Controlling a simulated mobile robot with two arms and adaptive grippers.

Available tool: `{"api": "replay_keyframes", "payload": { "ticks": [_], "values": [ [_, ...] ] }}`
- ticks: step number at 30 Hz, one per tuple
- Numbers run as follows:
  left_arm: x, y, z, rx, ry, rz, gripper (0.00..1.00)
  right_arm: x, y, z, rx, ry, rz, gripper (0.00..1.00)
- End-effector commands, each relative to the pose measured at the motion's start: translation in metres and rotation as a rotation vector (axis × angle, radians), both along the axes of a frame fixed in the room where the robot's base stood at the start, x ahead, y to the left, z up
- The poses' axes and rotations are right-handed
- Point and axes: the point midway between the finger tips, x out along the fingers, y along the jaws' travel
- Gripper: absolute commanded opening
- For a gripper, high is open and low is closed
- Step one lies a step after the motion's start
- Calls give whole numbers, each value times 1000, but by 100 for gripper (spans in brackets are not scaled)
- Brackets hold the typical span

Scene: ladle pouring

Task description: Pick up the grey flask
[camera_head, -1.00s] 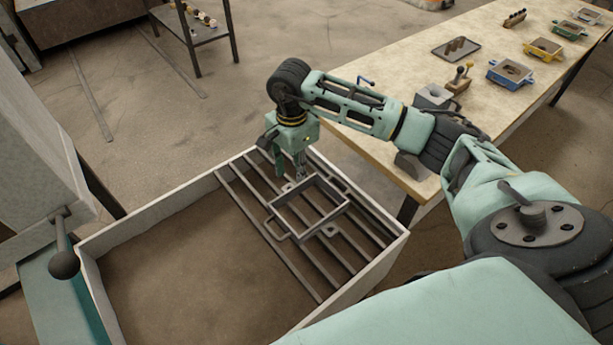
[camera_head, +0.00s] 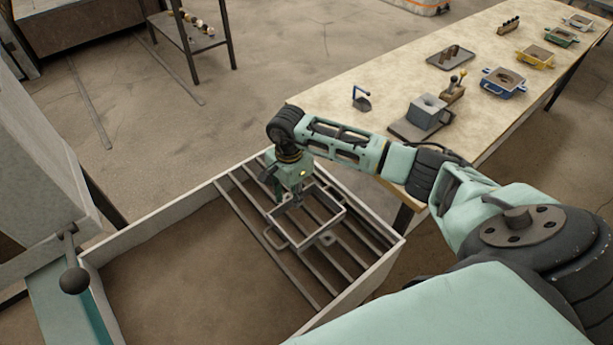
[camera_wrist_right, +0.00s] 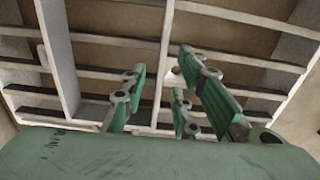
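The grey flask (camera_head: 324,232) is an open rectangular frame with a loop handle at its near left side. It lies on the dark rails across the right part of the sand bin. My right gripper (camera_head: 297,200) points down at the flask's far left wall. In the right wrist view, the fingers (camera_wrist_right: 163,78) stand apart on either side of a thin pale bar, which looks like the flask wall (camera_wrist_right: 166,40). I see no clear contact. The fingertips are partly hidden in the head view. My left gripper is not in view.
The bin's pale rim (camera_head: 150,217) surrounds the rails and the brown sand (camera_head: 190,275). A long workbench (camera_head: 335,97) at the right carries blue, yellow and green flasks, a grey block (camera_head: 427,110) and small tools. A lever with a dark ball (camera_head: 74,281) stands at the left.

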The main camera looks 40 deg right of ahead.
Motion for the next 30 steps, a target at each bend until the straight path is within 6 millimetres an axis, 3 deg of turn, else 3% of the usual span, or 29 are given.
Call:
{"api": "replay_keyframes", "payload": {
  "ticks": [23, 30],
  "values": [
    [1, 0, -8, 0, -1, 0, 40, 0, 0, -4, 0, 0, 0, 27],
    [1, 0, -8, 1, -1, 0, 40, 0, 0, -4, 0, 0, 0, 9]
  ]
}}
